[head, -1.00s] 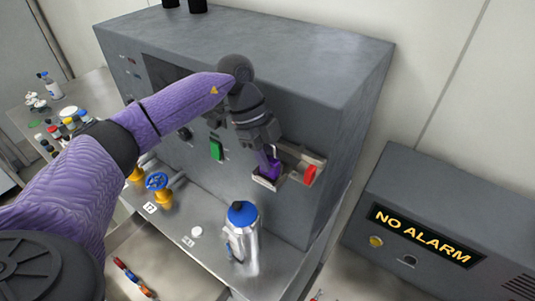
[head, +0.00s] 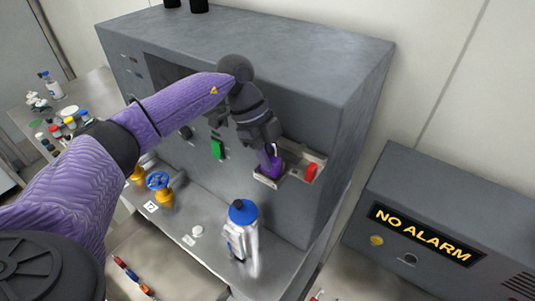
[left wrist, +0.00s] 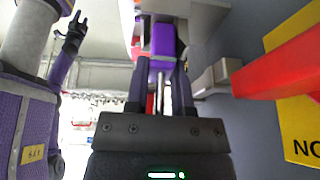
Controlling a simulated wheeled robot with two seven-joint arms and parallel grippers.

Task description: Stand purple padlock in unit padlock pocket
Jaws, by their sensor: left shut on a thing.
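The purple padlock (head: 276,165) is at the small tan pocket ledge (head: 267,182) on the front of the grey unit. My left gripper (head: 268,150) comes from above and is shut on it. In the left wrist view the purple body (left wrist: 163,40) shows beyond the fingertips (left wrist: 161,70), with the silver shackle between the fingers. I cannot tell whether the padlock rests on the pocket floor; the gripper and pocket edge partly hide it. My right gripper (left wrist: 74,34) seems to show, small and with fingers apart, at the upper left of the wrist view.
A red block-like thing (head: 311,172) sits just right of the padlock. A blue-capped bottle (head: 242,228) stands on the shelf below. A blue valve wheel (head: 157,181) and a green switch (head: 217,149) are to the left. The NO ALARM box (head: 425,230) stands at the right.

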